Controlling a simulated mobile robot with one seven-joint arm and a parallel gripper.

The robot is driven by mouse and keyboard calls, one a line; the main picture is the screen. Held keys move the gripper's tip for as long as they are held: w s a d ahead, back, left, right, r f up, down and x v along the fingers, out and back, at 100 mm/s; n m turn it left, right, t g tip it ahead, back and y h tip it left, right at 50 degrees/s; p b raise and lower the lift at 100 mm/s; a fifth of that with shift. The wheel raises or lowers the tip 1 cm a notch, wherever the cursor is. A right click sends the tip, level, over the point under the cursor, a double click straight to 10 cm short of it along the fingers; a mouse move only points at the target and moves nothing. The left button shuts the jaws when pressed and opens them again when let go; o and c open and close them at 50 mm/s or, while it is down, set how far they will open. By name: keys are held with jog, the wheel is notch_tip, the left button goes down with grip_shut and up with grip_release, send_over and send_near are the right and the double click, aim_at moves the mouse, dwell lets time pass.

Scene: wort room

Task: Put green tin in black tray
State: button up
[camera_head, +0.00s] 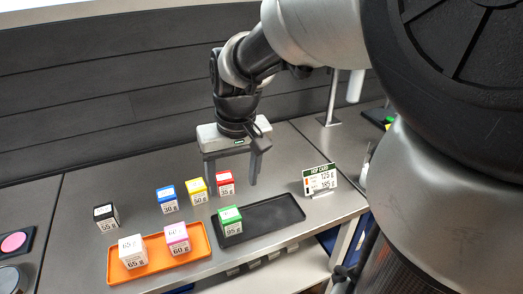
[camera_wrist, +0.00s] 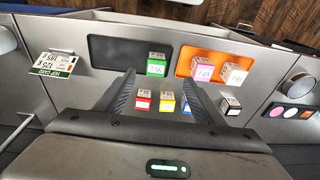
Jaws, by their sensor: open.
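The green tin (camera_head: 230,220) is a small cube with a white label. It sits in the black tray (camera_head: 285,212), at the tray's left end in the head view. In the wrist view the green tin (camera_wrist: 156,66) shows at the right end of the black tray (camera_wrist: 108,51). My gripper (camera_head: 232,180) is open and empty, above the counter behind the trays. In the wrist view its fingers (camera_wrist: 160,90) are spread, and the green tin appears beyond them, apart from both.
An orange tray (camera_head: 192,252) holds a white tin (camera_head: 132,251) and a pink tin (camera_head: 177,238). Blue (camera_head: 167,199), yellow (camera_head: 196,191), red (camera_head: 226,182) and black (camera_head: 106,215) tins stand behind the trays. A price sign (camera_head: 320,179) stands to the right.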

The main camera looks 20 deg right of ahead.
jog(key=s+r+t, duration=0.3)
jog(key=s+r, duration=0.3)
jog(key=s, duration=0.5)
jog(key=shift+t, duration=0.3)
